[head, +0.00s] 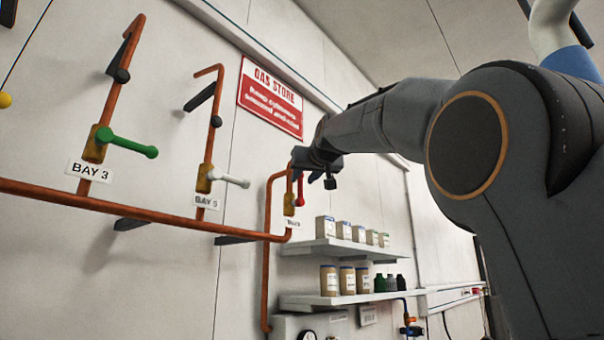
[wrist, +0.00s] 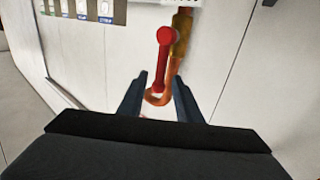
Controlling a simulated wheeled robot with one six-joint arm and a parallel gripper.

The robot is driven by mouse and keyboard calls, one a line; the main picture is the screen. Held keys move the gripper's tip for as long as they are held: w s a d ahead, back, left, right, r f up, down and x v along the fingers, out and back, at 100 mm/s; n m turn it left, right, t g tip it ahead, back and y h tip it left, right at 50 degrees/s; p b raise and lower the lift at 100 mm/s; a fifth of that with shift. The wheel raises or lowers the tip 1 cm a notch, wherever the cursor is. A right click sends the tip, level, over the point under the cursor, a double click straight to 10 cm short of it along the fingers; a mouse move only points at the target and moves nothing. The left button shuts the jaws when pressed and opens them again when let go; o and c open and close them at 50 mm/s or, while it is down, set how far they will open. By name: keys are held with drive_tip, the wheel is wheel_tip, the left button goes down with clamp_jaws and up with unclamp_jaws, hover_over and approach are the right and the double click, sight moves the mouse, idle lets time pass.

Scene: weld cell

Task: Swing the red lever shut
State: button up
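The red lever (head: 300,190) sits on a brass valve (head: 289,204) on the rightmost, shortest copper pipe. My gripper (head: 316,175) is at the lever's upper part in the head view. In the wrist view my gripper (wrist: 160,76) has its fingers apart, one on each side of the lever's far end from the knob. I cannot tell whether they touch it.
A green lever (head: 128,145) at Bay 3 and a white lever (head: 230,177) at Bay 5 stick out sideways. A horizontal copper pipe (head: 150,215) runs below them. Shelves (head: 335,247) with boxes and jars are right of and below the red lever. A red sign (head: 270,98) hangs above.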

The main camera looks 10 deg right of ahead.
drive_tip(key=shift+w+p, duration=0.4)
drive_tip(key=shift+w, duration=0.65)
clamp_jaws()
